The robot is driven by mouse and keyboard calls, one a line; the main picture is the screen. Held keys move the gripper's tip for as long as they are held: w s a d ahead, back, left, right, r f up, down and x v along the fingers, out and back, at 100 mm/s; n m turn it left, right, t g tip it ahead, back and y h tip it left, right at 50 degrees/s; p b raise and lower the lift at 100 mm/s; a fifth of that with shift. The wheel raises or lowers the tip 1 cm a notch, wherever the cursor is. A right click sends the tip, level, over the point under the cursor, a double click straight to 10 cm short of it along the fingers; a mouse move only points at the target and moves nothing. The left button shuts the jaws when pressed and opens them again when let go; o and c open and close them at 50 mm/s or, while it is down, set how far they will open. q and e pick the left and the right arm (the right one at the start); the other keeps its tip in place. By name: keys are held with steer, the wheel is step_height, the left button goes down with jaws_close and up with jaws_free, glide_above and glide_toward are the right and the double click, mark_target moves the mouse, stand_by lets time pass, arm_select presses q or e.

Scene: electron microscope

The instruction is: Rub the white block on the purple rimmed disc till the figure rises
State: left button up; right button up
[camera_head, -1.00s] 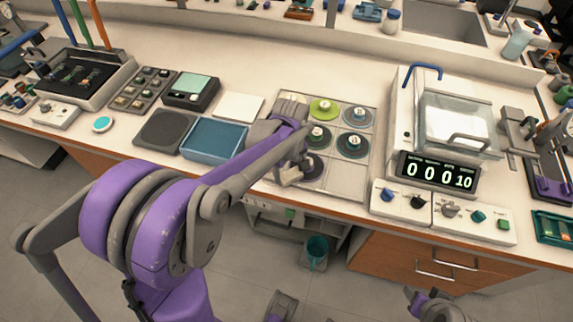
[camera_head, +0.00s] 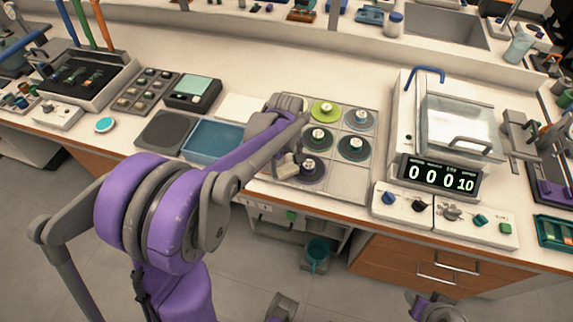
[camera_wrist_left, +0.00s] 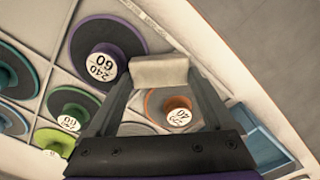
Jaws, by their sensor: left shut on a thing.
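In the left wrist view the disc (camera_wrist_left: 120,38) has a dark face and a white centre label reading 240 and 60. My left gripper (camera_wrist_left: 161,92) is shut on the white block (camera_wrist_left: 160,71). In the head view the block (camera_head: 287,166) is at the disc's left edge; I cannot tell whether it touches. The figure display (camera_head: 440,180) on the machine to the right reads 0 0 0 10. My right gripper (camera_head: 435,305) is low at the bottom, its fingers unclear.
Other discs share the tray, among them a lime one (camera_head: 323,108) and a teal one (camera_head: 352,148). A blue tray (camera_head: 212,140) and a grey pad (camera_head: 168,130) lie to the left. Knobs (camera_head: 420,205) line the bench's front right. The tray's front right cell is bare.

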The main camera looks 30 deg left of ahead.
arm_select(q)
step_height(320, 180, up, 9)
steer(key=p, duration=0.5)
steer(key=shift+p, duration=0.35)
steer(key=w+d+f+m+p, duration=0.1)
steer(key=w+d+f+m, duration=0.1)
steer(key=w+d+m, duration=0.6)
steer(key=w+m, duration=0.1)
steer(key=m, duration=0.2)
steer(key=shift+w+d+f+m, duration=0.15)
steer(key=shift+d+f+m, duration=0.2)
steer(key=shift+m, duration=0.05)
stand_by(0.5)
